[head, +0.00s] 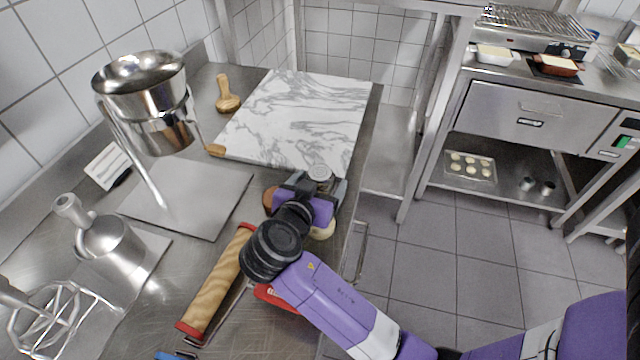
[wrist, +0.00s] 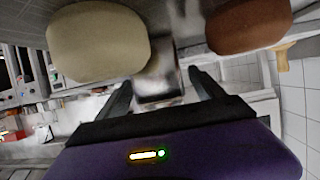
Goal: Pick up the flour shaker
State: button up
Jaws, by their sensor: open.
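The flour shaker appears to be the small metal cylinder with a round, pale top (head: 320,172), at the near edge of the marble board. Its lower part is hidden by my gripper (head: 318,186). My gripper is open, with one finger to either side of the shaker in the picture. In the wrist view, a shiny grey metal body (wrist: 158,88) shows between the two spread fingers of my gripper (wrist: 160,80). I cannot tell whether either finger touches it.
A brown rounded item (wrist: 248,25) and a cream one (wrist: 98,43) flank the shaker closely. The marble board (head: 300,110) lies behind. The counter's right edge is close.

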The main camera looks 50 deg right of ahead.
jog(key=shift+x, duration=1.4)
jog(key=shift+c, duration=0.5)
jog(key=c, duration=1.5)
jog(key=shift+r, duration=0.1)
